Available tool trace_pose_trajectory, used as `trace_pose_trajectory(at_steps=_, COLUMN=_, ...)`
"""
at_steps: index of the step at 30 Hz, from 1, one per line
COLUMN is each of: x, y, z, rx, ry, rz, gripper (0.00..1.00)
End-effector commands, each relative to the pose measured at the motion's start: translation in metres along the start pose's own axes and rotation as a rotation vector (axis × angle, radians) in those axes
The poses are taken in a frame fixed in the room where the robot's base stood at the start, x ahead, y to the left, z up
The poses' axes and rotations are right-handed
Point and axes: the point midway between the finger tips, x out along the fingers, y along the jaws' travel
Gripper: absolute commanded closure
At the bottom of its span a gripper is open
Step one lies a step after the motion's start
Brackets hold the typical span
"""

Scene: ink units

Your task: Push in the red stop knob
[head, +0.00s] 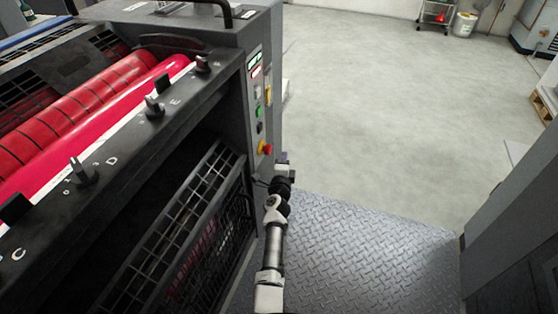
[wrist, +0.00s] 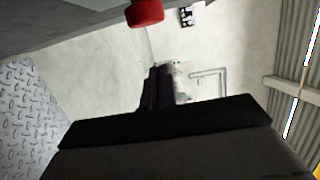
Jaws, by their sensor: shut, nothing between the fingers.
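The red stop knob (head: 266,149) sits on a yellow base low on the control panel of the grey machine. It sticks out to the right from the panel face. In the wrist view the red knob (wrist: 145,12) is at the top edge, partly cut off. My gripper (head: 283,159) is just to the right of and slightly below the knob in the head view. In the wrist view its dark fingers (wrist: 160,68) are together and empty, pointing up the picture, with a visible gap below the knob. Contact with the knob does not show.
Other buttons, including a green one (head: 258,113), are above the knob on the panel. A black mesh guard (head: 185,235) is to the left of my arm. A metal tread plate (head: 350,250) lies below. Grey floor (head: 390,100) is clear beyond.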

Motion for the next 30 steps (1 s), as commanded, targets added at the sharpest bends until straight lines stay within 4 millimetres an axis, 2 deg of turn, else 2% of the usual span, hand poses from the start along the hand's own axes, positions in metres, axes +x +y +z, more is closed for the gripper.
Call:
trace_pose_trajectory(at_steps=1, x=-0.014, y=-0.004, z=0.004, rx=-0.004, ry=-0.007, rz=0.006, gripper=1.00)
trace_pose_trajectory(at_steps=6, x=-0.048, y=-0.004, z=0.003, rx=-0.004, ry=-0.007, rz=0.006, gripper=1.00)
trace_pose_trajectory(at_steps=15, x=-0.089, y=-0.002, z=0.001, rx=-0.003, ry=-0.004, rz=0.004, gripper=1.00)
trace_pose_trajectory(at_steps=20, x=-0.097, y=-0.001, z=0.001, rx=-0.001, ry=-0.003, rz=0.003, gripper=1.00)
trace_pose_trajectory(at_steps=30, x=-0.097, y=0.000, z=0.001, rx=-0.001, ry=-0.003, rz=0.003, gripper=1.00)
